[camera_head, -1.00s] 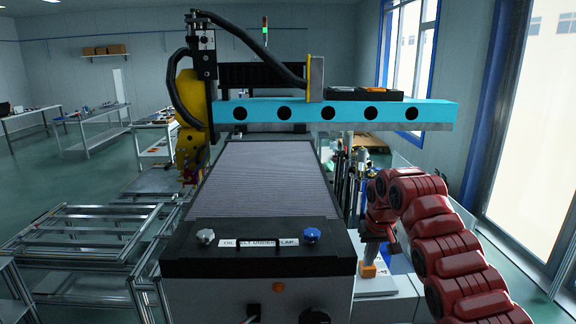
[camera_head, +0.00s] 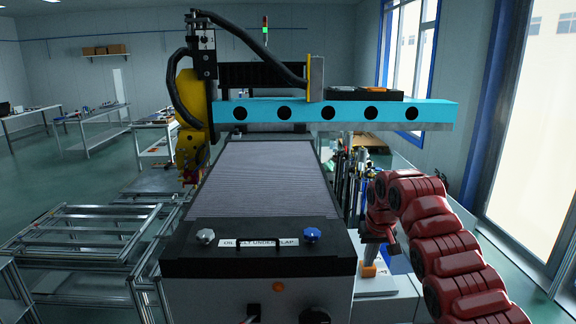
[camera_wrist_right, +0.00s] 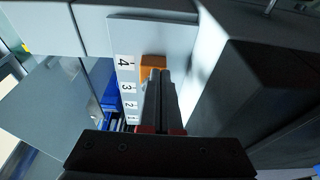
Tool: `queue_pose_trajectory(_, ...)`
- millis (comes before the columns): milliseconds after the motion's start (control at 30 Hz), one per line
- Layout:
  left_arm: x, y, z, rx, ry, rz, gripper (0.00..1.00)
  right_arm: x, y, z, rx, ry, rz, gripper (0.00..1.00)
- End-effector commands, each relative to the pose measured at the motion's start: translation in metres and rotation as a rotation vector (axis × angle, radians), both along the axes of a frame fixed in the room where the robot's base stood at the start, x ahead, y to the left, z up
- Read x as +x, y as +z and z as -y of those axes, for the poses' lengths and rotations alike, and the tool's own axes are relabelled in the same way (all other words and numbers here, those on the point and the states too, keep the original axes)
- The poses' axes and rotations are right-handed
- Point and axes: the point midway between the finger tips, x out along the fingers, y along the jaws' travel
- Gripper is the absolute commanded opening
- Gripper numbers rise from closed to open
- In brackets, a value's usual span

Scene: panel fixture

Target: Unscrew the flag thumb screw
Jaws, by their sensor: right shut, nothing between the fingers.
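My right gripper (camera_head: 370,260) hangs beside the right side of the machine, and its fingers are small in the head view. In the right wrist view its two dark fingers (camera_wrist_right: 160,75) are shut together with nothing between them. An orange block (camera_wrist_right: 153,66) lies just beyond the fingertips; I cannot tell if they touch it. I cannot make out for certain which part is the flag thumb screw. The black top panel (camera_head: 258,262) bears a grey knob (camera_head: 206,236) and a blue knob (camera_head: 311,235), both well away from the gripper. My left gripper is not in view.
A white label (camera_head: 258,242) sits between the knobs. A ribbed grey bed (camera_head: 265,180) runs back under a blue gantry beam (camera_head: 335,111). In the right wrist view a numbered strip (camera_wrist_right: 127,85) runs beside the fingers, and a dark box (camera_wrist_right: 262,85) stands at right.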

Motion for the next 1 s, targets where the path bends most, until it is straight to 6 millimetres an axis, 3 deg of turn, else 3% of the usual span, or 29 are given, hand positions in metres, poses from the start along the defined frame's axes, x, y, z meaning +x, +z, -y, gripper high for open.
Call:
queue_pose_trajectory(567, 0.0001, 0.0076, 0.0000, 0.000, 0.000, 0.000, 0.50, 0.0049, 0.0013, 0.0017, 0.000, -0.001, 0.004, 0.00)
queue_pose_trajectory(1000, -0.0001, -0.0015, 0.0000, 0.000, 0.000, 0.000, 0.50, 0.0047, 0.0001, 0.0036, 0.000, -0.001, 0.007, 0.00)
